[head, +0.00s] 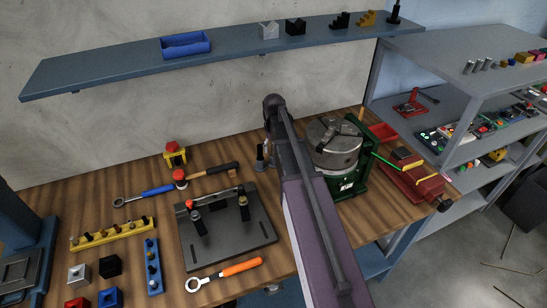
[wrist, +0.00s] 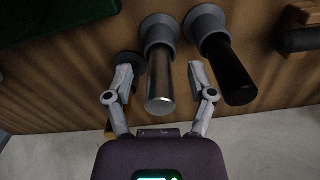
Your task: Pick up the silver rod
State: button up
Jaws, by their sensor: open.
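The silver rod (wrist: 160,92) is a shiny cylinder in the wrist view, with one end in a grey flared holder (wrist: 158,30) and its free end toward me. My gripper (wrist: 160,75) is open, with one finger on each side of the rod in the picture. Gaps show between both fingers and the rod. I cannot tell whether the fingertips are level with it in depth. In the head view my arm covers the gripper and I cannot make out the rod.
A black rod (wrist: 227,70) in a similar holder stands close by my right finger. A dark round piece (wrist: 127,64) lies behind the left fingertip. In the head view, a green-based chuck (head: 334,143) is right of my arm and a dark plate fixture (head: 252,228) is left.

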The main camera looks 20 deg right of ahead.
jog(key=shift+f+b, duration=0.45)
jog(key=shift+f, duration=0.25)
grip_shut()
